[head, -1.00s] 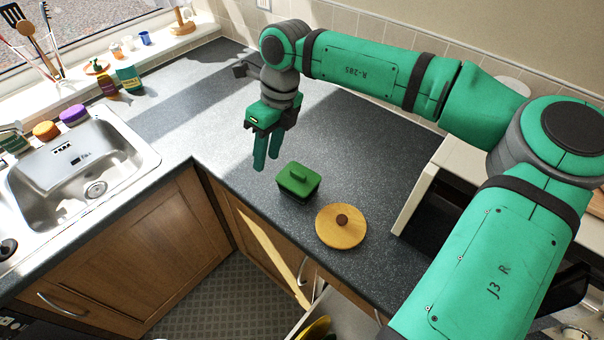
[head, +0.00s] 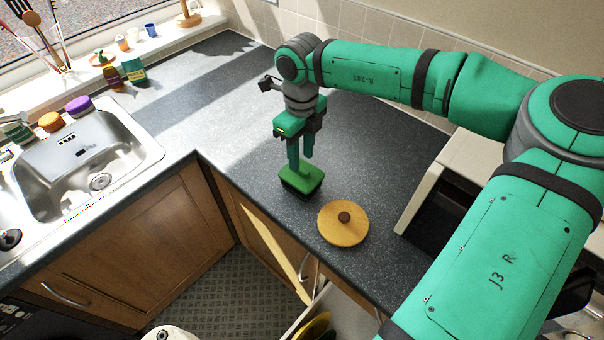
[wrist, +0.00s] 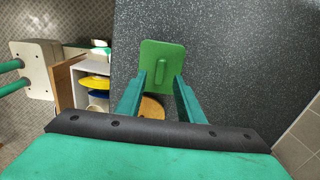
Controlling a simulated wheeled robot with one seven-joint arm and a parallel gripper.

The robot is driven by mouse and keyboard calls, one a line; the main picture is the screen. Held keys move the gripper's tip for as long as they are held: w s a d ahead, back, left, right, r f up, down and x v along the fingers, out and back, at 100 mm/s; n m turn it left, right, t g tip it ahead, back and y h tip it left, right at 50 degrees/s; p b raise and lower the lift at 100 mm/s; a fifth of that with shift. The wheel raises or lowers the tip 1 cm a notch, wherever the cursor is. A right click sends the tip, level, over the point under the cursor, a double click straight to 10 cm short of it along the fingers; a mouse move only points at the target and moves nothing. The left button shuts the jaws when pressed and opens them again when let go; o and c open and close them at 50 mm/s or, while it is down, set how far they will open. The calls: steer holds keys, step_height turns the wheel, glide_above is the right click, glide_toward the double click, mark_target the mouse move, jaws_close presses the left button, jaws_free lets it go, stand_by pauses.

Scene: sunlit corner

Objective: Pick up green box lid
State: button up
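The green box lid (head: 301,177) sits on a dark box (head: 296,191) on the grey counter, with a raised handle along its middle. In the wrist view the lid (wrist: 162,60) lies just beyond my fingertips, its handle between the two finger lines. My gripper (head: 300,163) points down directly above the lid, close to it. The fingers stand apart with nothing between them. The head view partly hides the handle behind the fingers. I cannot tell whether the fingertips touch the lid.
A round wooden lid (head: 343,223) with a dark knob lies right of the box, near the counter's front edge. An open drawer (head: 327,318) with yellow dishes is below. A steel sink (head: 84,160) is at left. The counter behind the box is clear.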

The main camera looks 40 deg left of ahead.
mark_target(302, 169)
step_height(302, 169, down, 4)
steer(key=shift+f, duration=0.1)
jaws_close()
steer(key=shift+r, duration=0.25)
